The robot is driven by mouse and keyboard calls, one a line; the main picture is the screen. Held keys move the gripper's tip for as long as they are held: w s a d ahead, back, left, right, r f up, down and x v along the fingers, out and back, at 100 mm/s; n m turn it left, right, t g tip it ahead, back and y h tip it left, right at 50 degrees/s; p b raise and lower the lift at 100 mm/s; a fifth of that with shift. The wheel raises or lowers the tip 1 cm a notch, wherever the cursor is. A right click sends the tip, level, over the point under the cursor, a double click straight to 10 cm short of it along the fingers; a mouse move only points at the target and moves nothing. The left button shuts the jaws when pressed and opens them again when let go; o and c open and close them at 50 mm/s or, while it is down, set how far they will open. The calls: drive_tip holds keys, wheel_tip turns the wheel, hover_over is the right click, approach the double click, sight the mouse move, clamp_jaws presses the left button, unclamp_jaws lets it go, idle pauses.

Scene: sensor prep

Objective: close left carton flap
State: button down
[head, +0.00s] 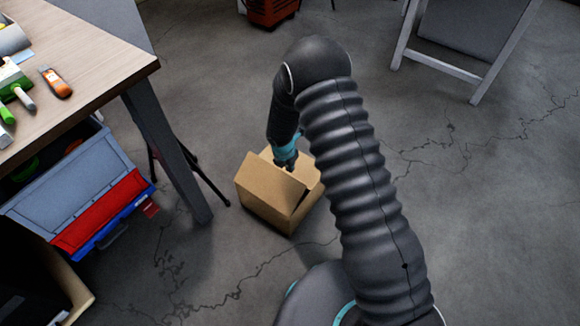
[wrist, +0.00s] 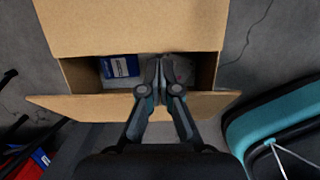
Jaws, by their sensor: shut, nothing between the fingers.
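The brown cardboard carton (head: 262,208) stands on the floor, partly open. Its left flap (head: 268,178) is raised at a slant in the head view and shows as the lower strip (wrist: 80,104) in the wrist view. Another flap or top panel (wrist: 130,25) spans the far side of the opening. A blue and white box (wrist: 120,67) and a pale item lie inside. My gripper (wrist: 161,66) is shut and empty, its fingertips over the gap between the two panels. In the head view my gripper (head: 286,166) is partly hidden by the left flap; contact cannot be told.
A wooden table (head: 90,60) with tools stands at the left, its dark leg near the carton. A grey bin (head: 75,180) with red and blue parts is below it. A white-framed chair (head: 465,45) stands back right. Cracked concrete floor is clear right of my arm.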

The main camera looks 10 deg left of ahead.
drive_tip(key=w+d+r, duration=0.2)
drive_tip(key=w+r, duration=0.2)
drive_tip(key=r, duration=0.6)
wheel_tip(320, 180, up, 4)
drive_tip(key=g+y+b, duration=0.1)
drive_tip(key=g+b, duration=0.1)
hover_over(283, 178)
drive_tip(key=s+a, duration=0.1)
drive_tip(key=s, duration=0.1)
wheel_tip(283, 178, down, 10)
drive_tip(key=shift+s, duration=0.1)
drive_tip(key=shift+w+d+f, duration=0.35)
drive_tip(key=shift+w+f, duration=0.3)
drive_tip(key=shift+f, duration=0.2)
drive_tip(key=shift+w+d+f, duration=0.15)
drive_tip(key=shift+w+f, duration=0.25)
drive_tip(key=shift+f, duration=0.25)
